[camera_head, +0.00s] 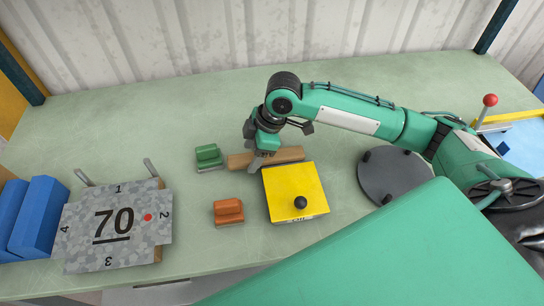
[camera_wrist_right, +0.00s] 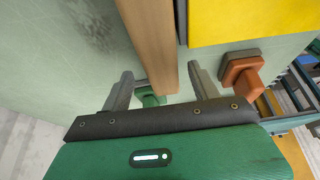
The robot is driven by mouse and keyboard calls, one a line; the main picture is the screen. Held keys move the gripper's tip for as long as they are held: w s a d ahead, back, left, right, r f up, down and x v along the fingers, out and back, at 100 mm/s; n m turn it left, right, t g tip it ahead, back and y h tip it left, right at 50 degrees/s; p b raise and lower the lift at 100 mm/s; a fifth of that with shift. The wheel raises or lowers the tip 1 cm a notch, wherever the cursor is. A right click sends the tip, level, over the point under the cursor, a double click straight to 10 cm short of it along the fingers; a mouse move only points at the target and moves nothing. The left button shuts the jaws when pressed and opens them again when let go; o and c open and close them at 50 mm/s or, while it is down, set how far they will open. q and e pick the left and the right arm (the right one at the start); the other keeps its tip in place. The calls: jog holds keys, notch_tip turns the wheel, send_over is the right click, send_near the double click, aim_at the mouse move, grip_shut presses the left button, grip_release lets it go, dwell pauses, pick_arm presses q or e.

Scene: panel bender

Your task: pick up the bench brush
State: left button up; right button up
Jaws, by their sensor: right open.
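The bench brush (camera_head: 285,154) looks like a long light-brown wooden bar lying on the green bench top, just behind the yellow box. My right gripper (camera_head: 262,156) is over its left part, pointing down. In the right wrist view the wooden bar (camera_wrist_right: 152,40) runs between the two open fingers of the gripper (camera_wrist_right: 162,88), one on each side. I cannot tell whether either finger touches it. The gripper hides part of the bar in the head view. My left gripper is not in view.
A green block (camera_head: 208,156) lies just left of the bar and an orange block (camera_head: 228,211) in front. The yellow box (camera_head: 292,190) with a black knob is close by. A dark round disc (camera_head: 392,174) lies right; a grey plate marked 70 (camera_head: 115,228) lies left.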

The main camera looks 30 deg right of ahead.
aim_at(250, 157)
jog(key=x, duration=0.3)
jog(key=shift+s+f, duration=0.15)
jog(key=shift+f, duration=0.05)
jog(key=shift+c, duration=0.2)
jog(key=c, duration=1.2)
jog(key=shift+r, duration=0.2)
notch_tip(250, 157, up, 20)
jog(key=shift+f+b, duration=0.15)
jog(key=shift+b, duration=0.35)
